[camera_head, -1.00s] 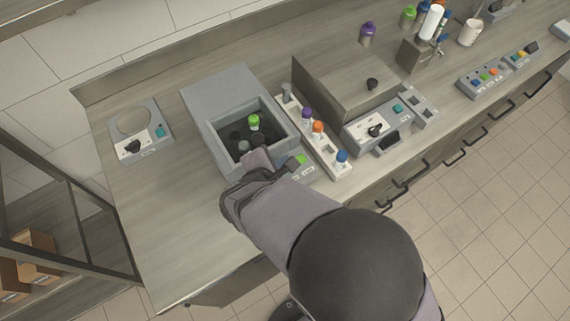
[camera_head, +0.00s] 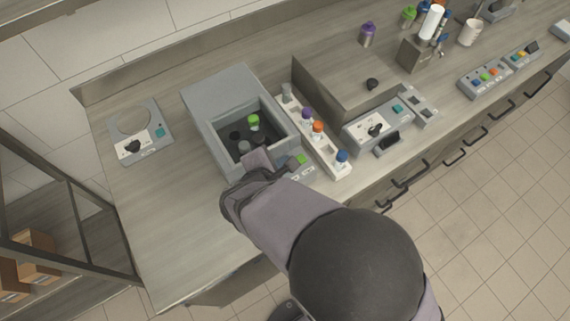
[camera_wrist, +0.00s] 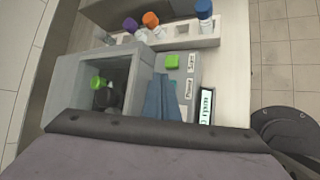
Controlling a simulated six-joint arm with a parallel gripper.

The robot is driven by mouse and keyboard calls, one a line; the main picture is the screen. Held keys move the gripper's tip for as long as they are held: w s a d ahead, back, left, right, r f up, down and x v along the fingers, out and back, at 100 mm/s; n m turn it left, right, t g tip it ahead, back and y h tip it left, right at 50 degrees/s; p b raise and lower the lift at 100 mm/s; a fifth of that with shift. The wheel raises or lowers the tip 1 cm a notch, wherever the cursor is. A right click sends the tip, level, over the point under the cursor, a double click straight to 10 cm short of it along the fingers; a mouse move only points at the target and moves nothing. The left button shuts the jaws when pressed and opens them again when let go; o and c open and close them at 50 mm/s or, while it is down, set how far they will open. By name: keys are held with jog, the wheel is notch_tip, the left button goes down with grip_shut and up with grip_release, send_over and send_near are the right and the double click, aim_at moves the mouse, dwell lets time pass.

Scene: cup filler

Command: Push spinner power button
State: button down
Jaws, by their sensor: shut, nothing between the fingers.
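The spinner (camera_head: 225,90) is a grey box with an open square well; its well holds a green-capped vial (camera_head: 253,121). It also shows in the wrist view (camera_wrist: 147,62). Its front panel carries a green button (camera_wrist: 172,62) beside the label "Start", and a "Power" label (camera_wrist: 188,89) nearer to me. My gripper (camera_wrist: 163,97) is shut and empty, its bluish fingers over the panel just left of the "Power" label. A small display (camera_wrist: 206,105) is to the right.
A white rack (camera_head: 333,163) with purple, orange and blue-capped vials stands close along the spinner's right side. A large box-shaped machine (camera_head: 345,85) with a knob panel is further right. A grey holder station (camera_head: 145,145) sits left; the counter between is clear.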

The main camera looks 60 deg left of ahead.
jog(key=shift+f, duration=0.2)
jog(key=shift+f+b, duration=0.3)
jog(key=shift+b, duration=0.3)
jog(key=shift+f, duration=0.15)
dwell(0.4)
jog(key=shift+r, duration=0.65)
jog(key=shift+r, duration=0.1)
notch_tip(320, 180, up, 6)
jog(key=p, duration=0.4)
dwell(0.5)
